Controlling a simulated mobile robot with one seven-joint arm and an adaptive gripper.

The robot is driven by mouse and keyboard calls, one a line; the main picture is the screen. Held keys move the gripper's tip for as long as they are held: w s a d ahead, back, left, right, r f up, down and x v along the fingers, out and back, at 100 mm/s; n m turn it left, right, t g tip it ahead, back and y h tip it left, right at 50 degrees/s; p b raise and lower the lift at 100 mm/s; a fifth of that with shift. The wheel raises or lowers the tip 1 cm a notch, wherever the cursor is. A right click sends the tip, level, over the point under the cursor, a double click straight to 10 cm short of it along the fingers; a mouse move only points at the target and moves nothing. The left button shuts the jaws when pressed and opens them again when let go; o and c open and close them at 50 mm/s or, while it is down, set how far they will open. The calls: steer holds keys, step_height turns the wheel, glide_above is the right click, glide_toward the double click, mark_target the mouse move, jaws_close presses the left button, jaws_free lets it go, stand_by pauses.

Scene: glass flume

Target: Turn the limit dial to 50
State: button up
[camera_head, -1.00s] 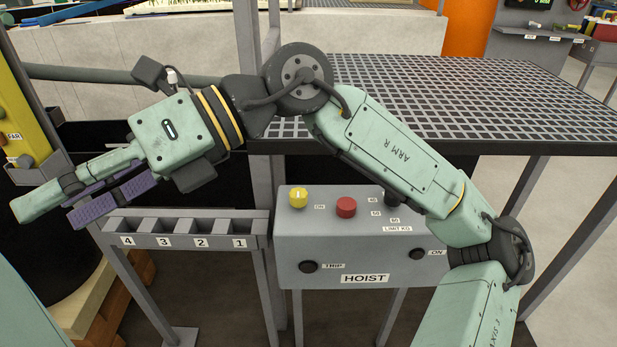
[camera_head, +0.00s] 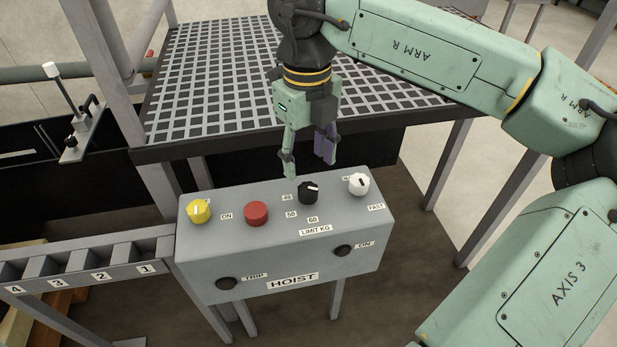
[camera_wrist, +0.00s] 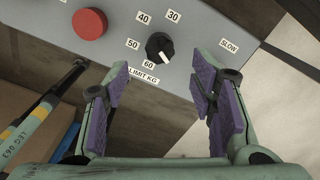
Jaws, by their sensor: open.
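The limit dial (camera_head: 308,192) is a black knob with a white pointer line on top of the grey hoist box (camera_head: 203,267). In the wrist view the dial (camera_wrist: 158,47) is ringed by 30, 40, 50 and 60 labels. Its pointer aims to the lower right there, past 60 and away from the 50 label (camera_wrist: 133,43). My gripper (camera_head: 311,168) points down just behind and above the dial, its fingers apart. In the wrist view the open fingers of my gripper (camera_wrist: 160,77) sit below the dial, with nothing between them.
A red button (camera_head: 256,213) and yellow knob (camera_head: 198,211) stand left of the dial; a white knob (camera_head: 358,184) is close on its right. Black buttons are on the front face. A dark grating platform (camera_head: 205,85) lies behind, a numbered rack (camera_head: 85,262) at left.

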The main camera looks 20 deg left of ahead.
mark_target(307, 187)
step_height(307, 187, down, 7)
steer(key=shift+f+p, duration=0.15)
steer(key=shift+p, duration=0.45)
steer(key=shift+c, duration=0.3)
steer(key=c, duration=1.1)
